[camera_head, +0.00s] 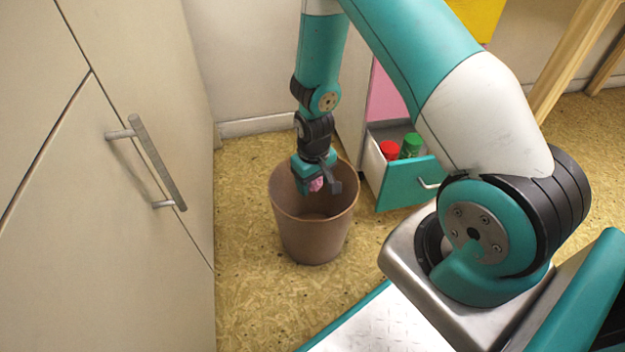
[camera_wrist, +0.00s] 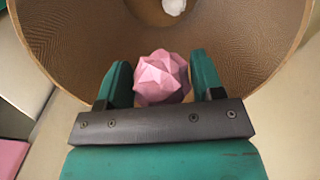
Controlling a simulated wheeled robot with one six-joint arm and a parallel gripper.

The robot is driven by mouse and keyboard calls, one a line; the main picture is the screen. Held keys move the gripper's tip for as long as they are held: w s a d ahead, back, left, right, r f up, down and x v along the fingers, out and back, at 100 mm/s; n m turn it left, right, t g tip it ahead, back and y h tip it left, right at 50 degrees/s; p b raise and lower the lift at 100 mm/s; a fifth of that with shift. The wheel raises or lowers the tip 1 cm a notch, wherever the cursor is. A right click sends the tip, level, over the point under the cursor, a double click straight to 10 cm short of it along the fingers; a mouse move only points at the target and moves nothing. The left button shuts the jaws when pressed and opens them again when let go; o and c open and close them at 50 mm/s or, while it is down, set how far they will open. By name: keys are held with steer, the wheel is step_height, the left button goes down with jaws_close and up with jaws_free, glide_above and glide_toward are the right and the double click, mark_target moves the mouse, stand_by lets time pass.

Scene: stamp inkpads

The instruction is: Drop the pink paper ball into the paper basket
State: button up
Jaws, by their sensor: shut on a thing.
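The pink paper ball (camera_wrist: 162,78) is crumpled and sits between the two fingers of my gripper (camera_wrist: 160,80) in the wrist view. My gripper is shut on it. In the head view the ball (camera_head: 316,184) shows as a small pink patch at the tip of my gripper (camera_head: 317,181), which points down. The brown paper basket (camera_head: 313,235) stands upright on the floor, and my gripper is over its open mouth. The wrist view looks into the basket (camera_wrist: 75,45) beyond the ball.
A white crumpled piece (camera_wrist: 174,6) lies inside the basket. A beige cabinet (camera_head: 80,230) with a metal handle stands at the left. An open drawer (camera_head: 405,182) with a red and a green item is right of the basket. Floor (camera_head: 245,300) is clear in front.

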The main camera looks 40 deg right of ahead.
steer(key=o, duration=1)
steer(key=shift+c, duration=0.2)
step_height(320, 180, up, 7)
steer(key=p, duration=0.7)
steer(key=shift+r, duration=0.15)
steer(key=shift+f, duration=0.2)
